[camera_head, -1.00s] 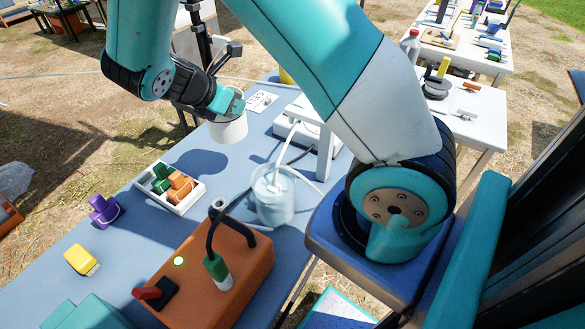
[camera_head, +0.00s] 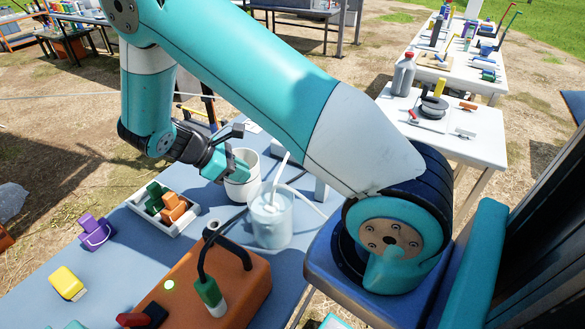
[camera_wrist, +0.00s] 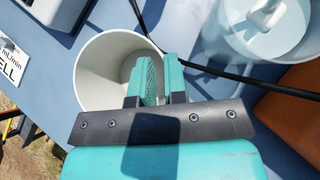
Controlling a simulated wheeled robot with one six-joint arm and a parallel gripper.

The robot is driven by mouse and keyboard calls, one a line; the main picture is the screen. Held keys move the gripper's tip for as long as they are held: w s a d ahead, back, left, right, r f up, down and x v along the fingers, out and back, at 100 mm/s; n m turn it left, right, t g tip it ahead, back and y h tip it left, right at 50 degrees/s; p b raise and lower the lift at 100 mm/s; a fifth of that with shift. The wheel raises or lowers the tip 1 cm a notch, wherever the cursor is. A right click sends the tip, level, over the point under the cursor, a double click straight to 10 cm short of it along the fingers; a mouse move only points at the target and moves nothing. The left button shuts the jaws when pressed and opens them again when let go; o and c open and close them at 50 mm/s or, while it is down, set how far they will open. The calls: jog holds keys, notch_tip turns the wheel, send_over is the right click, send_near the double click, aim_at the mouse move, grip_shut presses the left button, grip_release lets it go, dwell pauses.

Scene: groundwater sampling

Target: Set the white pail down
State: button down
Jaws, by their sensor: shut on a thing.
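The white pail (camera_head: 242,185) is at the blue table, just left of and behind a clear beaker with liquid (camera_head: 271,219). My gripper (camera_head: 232,172) is at its rim. In the wrist view the pail (camera_wrist: 92,68) is seen from above, upright and empty inside. My gripper's teal fingers (camera_wrist: 160,78) are closed on the pail's near right wall, one inside and one outside. I cannot tell whether the pail's base touches the table, as its bottom is hidden.
The orange case (camera_head: 225,279) with a black handle stands in front. A white tray (camera_head: 163,226) with green and orange pieces lies to the left. A black cable (camera_wrist: 205,70) passes close to the pail. A purple item (camera_head: 95,231) and a yellow item (camera_head: 67,283) lie further left.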

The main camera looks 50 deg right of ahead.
jog(key=s+d+f+p, duration=0.1)
jog(key=s+d+p, duration=0.1)
jog(key=s+d, duration=0.5)
jog(key=d, duration=0.3)
jog(key=shift+s+d+f, duration=0.25)
jog(key=shift+s+f, duration=0.05)
jog(key=shift+f, duration=0.05)
jog(key=c, duration=1.1)
grip_release()
jog(key=shift+c, duration=0.2)
